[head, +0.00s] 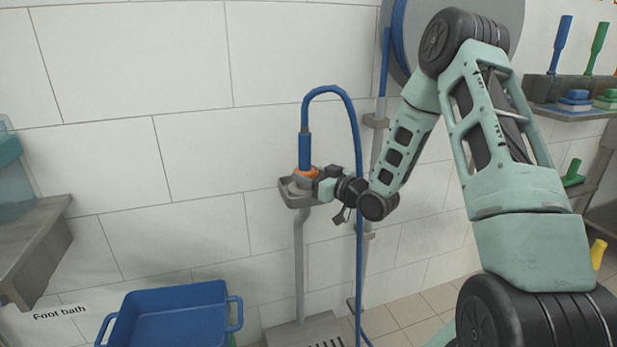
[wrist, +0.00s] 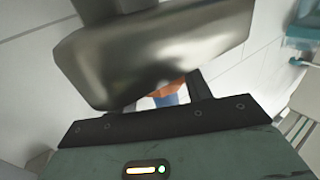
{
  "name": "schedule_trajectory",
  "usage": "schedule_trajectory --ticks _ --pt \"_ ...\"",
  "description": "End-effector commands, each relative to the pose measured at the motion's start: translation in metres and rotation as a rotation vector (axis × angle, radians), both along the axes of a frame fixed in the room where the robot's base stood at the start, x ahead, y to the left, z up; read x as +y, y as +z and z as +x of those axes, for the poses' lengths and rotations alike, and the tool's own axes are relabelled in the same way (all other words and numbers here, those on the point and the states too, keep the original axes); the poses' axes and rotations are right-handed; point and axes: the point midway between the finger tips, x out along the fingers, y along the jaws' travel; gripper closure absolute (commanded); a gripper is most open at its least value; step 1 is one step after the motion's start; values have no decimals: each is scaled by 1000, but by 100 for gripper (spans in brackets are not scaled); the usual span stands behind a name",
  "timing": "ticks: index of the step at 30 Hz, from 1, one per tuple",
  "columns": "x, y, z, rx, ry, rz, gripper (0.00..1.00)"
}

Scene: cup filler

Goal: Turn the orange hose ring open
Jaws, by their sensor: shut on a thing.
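The orange hose ring (head: 306,172) sits at the lower end of the blue hose nozzle (head: 304,150), just above a grey cup-like holder (head: 298,195) on a pipe. My gripper (head: 312,182) reaches in from the right and is shut on the ring. In the wrist view a bit of the orange ring (wrist: 167,90) shows between the dark fingers, with blue (wrist: 166,100) below it. A grey metal body, blurred, covers much of that view and hides most of the ring. How far the ring is turned cannot be told.
The blue hose (head: 357,200) loops over and hangs close beside my wrist. A blue tub (head: 170,318) stands at the lower left, near a metal ledge (head: 35,240). A shelf (head: 575,110) with brushes is at the right. The tiled wall is close behind the holder.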

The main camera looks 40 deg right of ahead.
Motion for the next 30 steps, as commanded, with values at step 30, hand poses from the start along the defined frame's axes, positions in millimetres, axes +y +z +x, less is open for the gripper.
schedule_trajectory --ticks 30 --pt "-5 0 2 0 344 0 74"
